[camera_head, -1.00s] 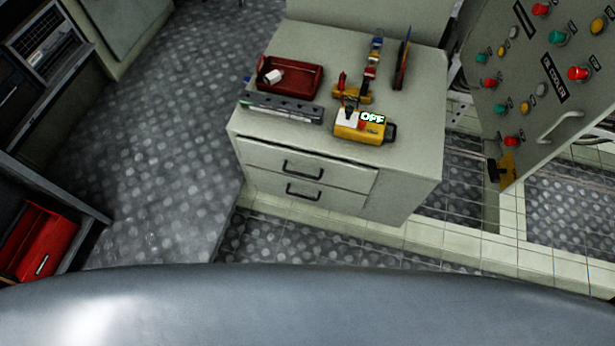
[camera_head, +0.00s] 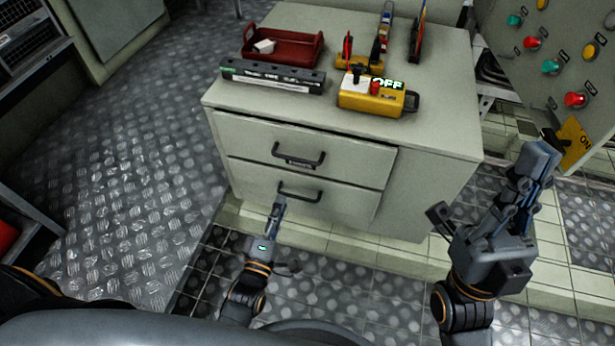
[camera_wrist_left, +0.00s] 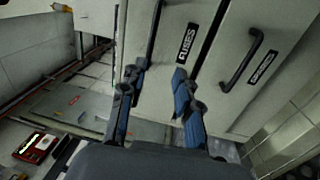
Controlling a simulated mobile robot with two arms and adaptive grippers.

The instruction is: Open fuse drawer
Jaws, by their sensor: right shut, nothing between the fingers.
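The grey cabinet has two drawers with dark bar handles, both apparently shut. The upper drawer (camera_head: 240,145) carries a label reading FUSES, legible in the left wrist view (camera_wrist_left: 187,43); its handle (camera_head: 298,160) also shows there (camera_wrist_left: 153,35). The lower drawer (camera_head: 345,203) has its own handle (camera_head: 300,197) and a label too small to read. My left gripper (camera_head: 279,206) is low in front of the lower drawer; in the left wrist view its fingers (camera_wrist_left: 156,78) are apart and empty, pointing toward the FUSES drawer. My right gripper (camera_head: 533,170) is shut and empty, right of the cabinet.
On the cabinet top (camera_head: 440,125) are a red tray (camera_head: 283,50), a dark long case (camera_head: 272,77), a yellow device reading OFF (camera_head: 378,97) and tools. A control panel (camera_head: 545,75) with coloured buttons stands at the right. Patterned floor (camera_head: 130,190) lies clear at the left.

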